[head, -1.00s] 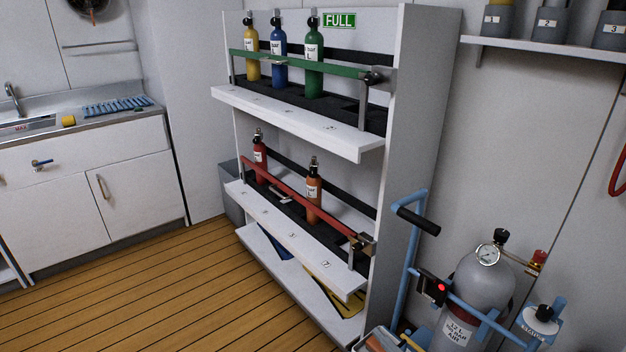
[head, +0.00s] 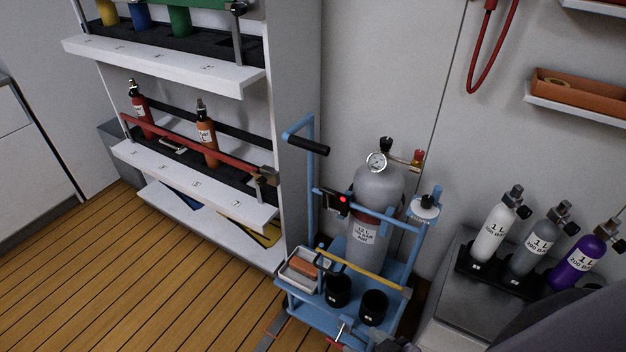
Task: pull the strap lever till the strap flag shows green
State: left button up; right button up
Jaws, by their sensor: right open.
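A grey cylinder (head: 378,186) stands upright on a blue trolley (head: 312,192), with a dark red band (head: 372,217) around it. A black box (head: 335,202) on the trolley's upper rail, left of the cylinder, bears a round red mark (head: 343,199), which I take for the strap flag; no green shows there. The strap lever is too small to tell apart from the black box. My left gripper is out of view.
The trolley carries a white tray (head: 290,274), a yellow bar (head: 362,271) and black cups (head: 338,290). A bench (head: 452,315) with small cylinders stands right. A bottle rack (head: 292,120) stands behind left. The wooden floor (head: 150,290) at left is clear.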

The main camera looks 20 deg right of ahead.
aim_at(329, 193)
jog(key=i+j+z, duration=0.1)
jog(key=z, duration=0.3)
jog(key=i+j+z, duration=0.1)
jog(key=z, duration=0.25)
jog(key=j+z, duration=0.15)
jog(key=z, duration=0.25)
jog(key=i+j+z, duration=0.2)
jog(key=j, duration=0.2)
jog(key=j+z, duration=0.25)
jog(key=i+j+z, duration=0.1)
jog(key=j, duration=0.95)
jog(key=j+z, duration=0.1)
jog(key=j, duration=0.95)
jog(key=i, duration=0.05)
